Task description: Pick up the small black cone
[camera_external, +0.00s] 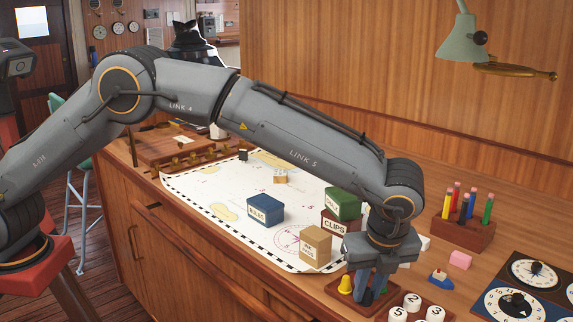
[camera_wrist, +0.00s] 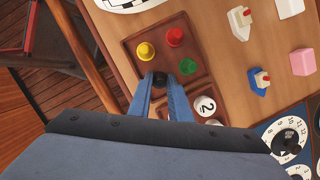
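A small dark piece (camera_wrist: 160,80), which looks like the black cone, is between the tips of my gripper (camera_wrist: 160,86) in the wrist view. Its lower part is hidden by the fingers. The blue fingers stand apart, one on each side of it; I cannot tell if they touch it. In the external view my gripper (camera_external: 368,288) points down into the wooden tray (camera_external: 393,290), and the dark piece is mostly hidden there. A yellow cone (camera_wrist: 146,51) stands just beyond the left fingertip, a red cone (camera_wrist: 175,36) farther off, and a dark green piece (camera_wrist: 188,66) close to the right fingertip.
A tan box (camera_external: 315,246) and a clips box (camera_external: 334,223) stand behind on the chart. A toy boat (camera_external: 440,279), a pink block (camera_external: 460,260) and a pencil holder (camera_external: 462,230) are to the right.

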